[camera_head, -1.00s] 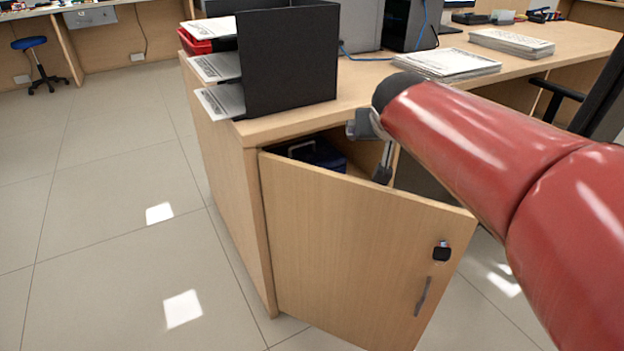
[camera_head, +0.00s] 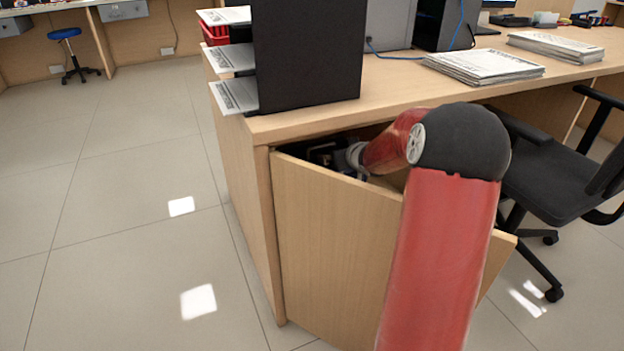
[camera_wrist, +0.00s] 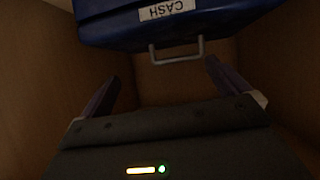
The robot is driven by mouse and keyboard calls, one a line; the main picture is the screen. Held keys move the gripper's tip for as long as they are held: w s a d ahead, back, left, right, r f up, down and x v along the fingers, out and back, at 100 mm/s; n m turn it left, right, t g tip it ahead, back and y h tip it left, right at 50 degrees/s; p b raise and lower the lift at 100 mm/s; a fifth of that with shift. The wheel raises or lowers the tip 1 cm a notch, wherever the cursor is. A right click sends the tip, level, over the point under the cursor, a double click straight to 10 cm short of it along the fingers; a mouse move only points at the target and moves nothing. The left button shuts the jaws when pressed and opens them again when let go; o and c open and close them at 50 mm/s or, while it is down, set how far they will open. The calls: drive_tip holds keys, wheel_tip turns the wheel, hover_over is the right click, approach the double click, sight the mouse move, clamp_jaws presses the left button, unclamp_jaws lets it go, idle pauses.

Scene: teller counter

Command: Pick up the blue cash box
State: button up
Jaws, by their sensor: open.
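The blue cash box (camera_wrist: 215,30) with a white "CASH" label and a grey handle (camera_wrist: 177,53) shows at the top of the wrist view, inside the wooden cabinet. My gripper (camera_wrist: 163,75) is open, with one finger on each side of the handle in that view. The fingers look apart from the handle, and I cannot tell the exact depth between them. In the head view my arm reaches over the open cabinet door (camera_head: 325,240) into the cabinet. There the box is mostly hidden in shadow behind the door and my wrist.
Wooden cabinet walls (camera_wrist: 40,70) stand close on both sides of my gripper. The desk top (camera_head: 390,88) lies above the opening, with a black paper tray (camera_head: 308,55) and a paper stack (camera_head: 484,66). A black chair (camera_head: 560,180) stands right of my arm.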

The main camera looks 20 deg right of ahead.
drive_tip(key=shift+n+t+y, duration=0.4)
drive_tip(key=shift+t+y, duration=0.2)
drive_tip(key=shift+y, duration=0.2)
drive_tip(key=w, duration=0.1)
drive_tip(key=w+a, duration=0.1)
drive_tip(key=w+f, duration=0.1)
drive_tip(key=w, duration=0.1)
drive_tip(key=shift+a+f+b, duration=0.1)
drive_tip(key=shift+a+b, duration=0.2)
drive_tip(key=shift+a, duration=0.05)
drive_tip(key=b+x, duration=0.1)
drive_tip(key=x, duration=0.5)
drive_tip(key=shift+w+f, duration=0.3)
drive_tip(key=c, duration=1.6)
drive_tip(key=shift+r, duration=0.3)
drive_tip(key=shift+c, duration=0.7)
